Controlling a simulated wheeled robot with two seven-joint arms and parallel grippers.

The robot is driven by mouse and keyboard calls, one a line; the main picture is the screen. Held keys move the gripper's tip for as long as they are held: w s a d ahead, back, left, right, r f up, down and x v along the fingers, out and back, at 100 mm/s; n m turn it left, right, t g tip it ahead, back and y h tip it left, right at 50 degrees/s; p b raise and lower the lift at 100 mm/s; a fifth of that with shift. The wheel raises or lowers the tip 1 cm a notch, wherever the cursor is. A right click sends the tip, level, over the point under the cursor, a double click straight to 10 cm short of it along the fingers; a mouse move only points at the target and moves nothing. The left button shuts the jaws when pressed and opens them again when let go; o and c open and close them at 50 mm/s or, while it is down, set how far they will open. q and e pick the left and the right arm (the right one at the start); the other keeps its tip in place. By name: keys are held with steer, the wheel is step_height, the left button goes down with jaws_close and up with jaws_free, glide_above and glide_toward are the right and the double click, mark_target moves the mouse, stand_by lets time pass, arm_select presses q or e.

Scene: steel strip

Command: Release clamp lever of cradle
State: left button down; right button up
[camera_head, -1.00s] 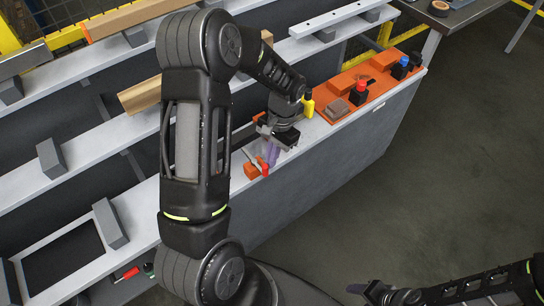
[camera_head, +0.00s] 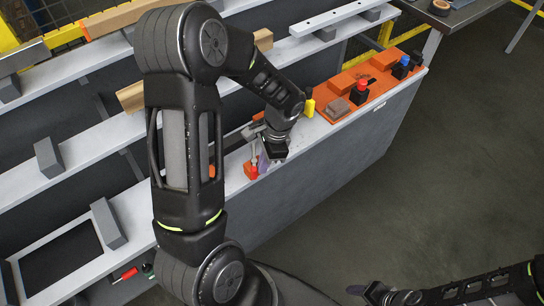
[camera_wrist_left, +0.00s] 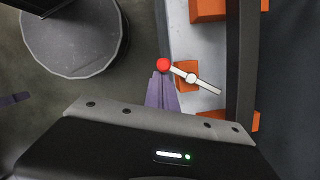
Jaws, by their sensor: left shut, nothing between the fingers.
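The clamp lever (camera_wrist_left: 206,83) is a pale bar with a red ball knob (camera_wrist_left: 163,65), pivoting on an orange block (camera_wrist_left: 187,75) of the cradle. In the head view the red knob (camera_head: 251,171) shows at the bench's front edge, left of my left gripper (camera_head: 263,161). In the left wrist view my left gripper's purple fingers (camera_wrist_left: 162,91) are shut and empty. Their tips are right by the knob; whether they touch it I cannot tell. A dark bar (camera_wrist_left: 242,60) runs beside the lever. My right gripper (camera_head: 372,292) is at the bottom right, its jaws unclear.
An orange tray (camera_head: 325,108) on the bench holds a yellow item (camera_head: 308,107), a grey block (camera_head: 339,108) and red-topped (camera_head: 361,92) and blue-topped (camera_head: 401,68) black items. Pale rails with grey blocks lie behind. The floor at right is clear.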

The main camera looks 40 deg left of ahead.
mark_target(252, 168)
arm_select(q)
steer(key=m, duration=0.2)
steer(key=s+a+m, duration=0.1)
steer(key=m, duration=0.1)
steer(key=s+a+m+t+y, duration=0.1)
steer(key=m, duration=0.1)
steer(key=shift+s, duration=0.25)
steer(key=shift+s+a, duration=0.15)
steer(key=shift+a, duration=0.1)
stand_by(0.4)
